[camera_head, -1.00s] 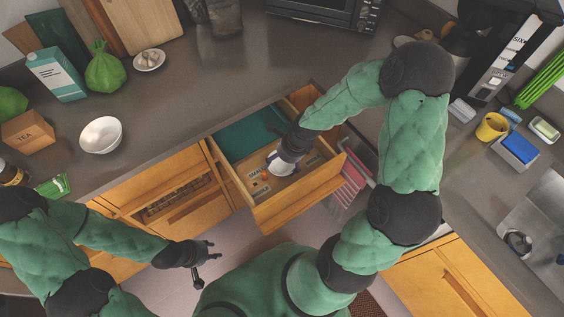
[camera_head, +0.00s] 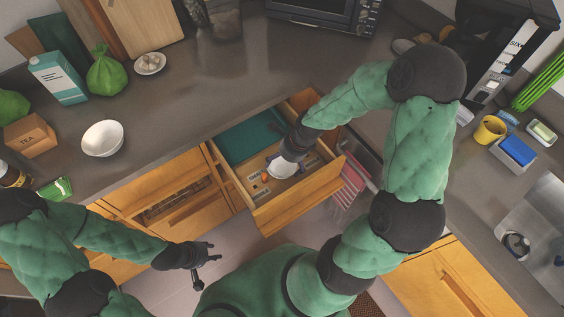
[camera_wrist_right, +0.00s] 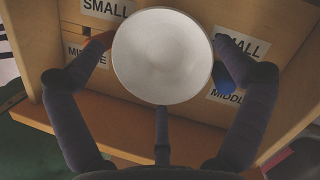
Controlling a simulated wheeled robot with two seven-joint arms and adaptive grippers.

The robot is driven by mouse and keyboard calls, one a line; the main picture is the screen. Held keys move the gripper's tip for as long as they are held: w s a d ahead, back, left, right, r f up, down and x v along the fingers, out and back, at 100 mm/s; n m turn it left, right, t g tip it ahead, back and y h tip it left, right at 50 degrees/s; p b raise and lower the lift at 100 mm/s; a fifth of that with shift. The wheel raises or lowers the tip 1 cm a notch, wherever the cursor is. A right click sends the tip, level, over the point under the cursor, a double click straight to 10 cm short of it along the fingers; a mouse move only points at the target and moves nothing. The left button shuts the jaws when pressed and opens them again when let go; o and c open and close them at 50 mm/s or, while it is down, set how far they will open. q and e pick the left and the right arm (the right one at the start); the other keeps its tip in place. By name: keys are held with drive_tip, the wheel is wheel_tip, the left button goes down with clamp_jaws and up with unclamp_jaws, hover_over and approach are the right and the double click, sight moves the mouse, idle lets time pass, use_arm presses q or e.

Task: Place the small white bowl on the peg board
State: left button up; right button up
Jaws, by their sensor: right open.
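The small white bowl (camera_wrist_right: 162,55) is in the open drawer, over a wooden board (camera_wrist_right: 75,75) with SMALL and MIDDLE labels. It also shows in the head view (camera_head: 282,168), partly covered by my right gripper (camera_head: 287,157). In the wrist view the dark fingers of my right gripper (camera_wrist_right: 162,95) are spread around the bowl, one at each side and one in front. They are open, and I cannot tell whether they touch it. My left gripper (camera_head: 206,266) is open and empty, in front of the cabinets. Whether the bowl rests on the board is hidden.
The wooden drawer (camera_head: 300,200) is pulled out, with a teal sheet (camera_head: 250,137) at its back left. An orange piece (camera_wrist_right: 97,45) and a blue piece (camera_wrist_right: 229,80) flank the bowl.

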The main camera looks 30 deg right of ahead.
sight(292, 170)
drive_tip(key=p+v, duration=0.3)
drive_tip(key=v, duration=0.6)
drive_tip(key=shift+r, duration=0.3)
drive_tip(key=shift+s+d, duration=0.1)
